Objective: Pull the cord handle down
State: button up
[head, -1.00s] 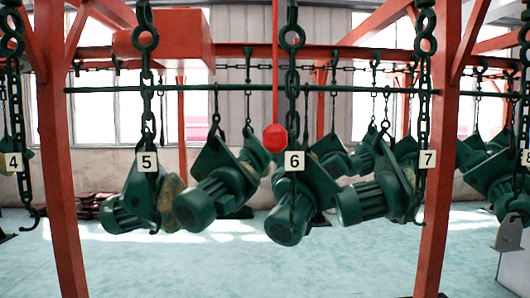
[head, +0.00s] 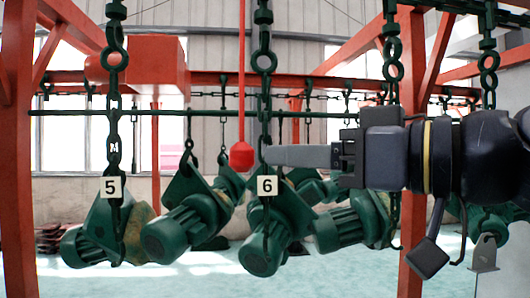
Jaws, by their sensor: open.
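The cord handle is a red faceted knob (head: 242,156) at the lower end of a red cord (head: 241,75) that hangs straight down, left of the chain with the 6 tag. My gripper (head: 272,155) reaches in from the right, level with the knob. Its fingers point left and their tips are a short way right of the knob, apart from it in the picture. The fingers overlap one another in this side view, so the gap between them is hidden. Nothing shows between them.
Dark green chains with tags 5 (head: 111,187) and 6 (head: 267,186) hang close by. Green motors (head: 180,225) hang behind. A red frame post (head: 412,200) stands behind my arm, and a red box (head: 145,64) sits on the beam above left.

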aim_at(252, 155)
jog(key=shift+p+x, duration=1.7)
jog(key=shift+x, duration=3.05)
jog(key=shift+c, duration=0.4)
grip_shut()
